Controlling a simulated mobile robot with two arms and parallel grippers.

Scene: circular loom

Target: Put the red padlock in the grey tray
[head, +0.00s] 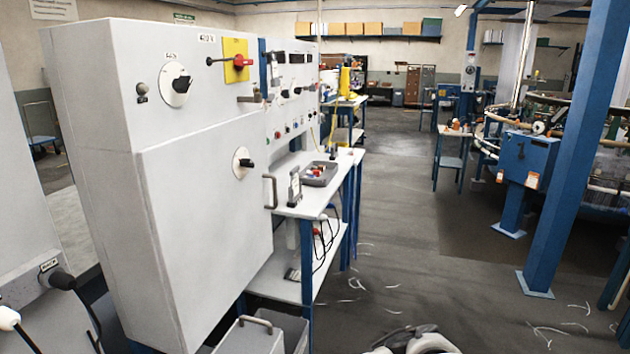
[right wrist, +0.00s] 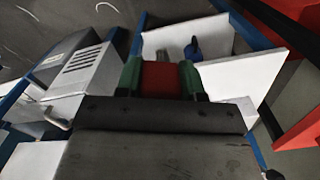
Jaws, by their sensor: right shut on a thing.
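In the right wrist view, my right gripper (right wrist: 162,80) has green fingertips shut on a red block-shaped thing, the red padlock (right wrist: 161,82). I cannot identify the tray in the right wrist view. My left gripper is in no view. The right gripper does not show in the head view.
A tall light-grey cabinet (head: 205,200) with knobs and a handle stands left of the white bench (head: 305,207). A blue post (head: 575,150) stands at right. The grey floor between is mostly clear.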

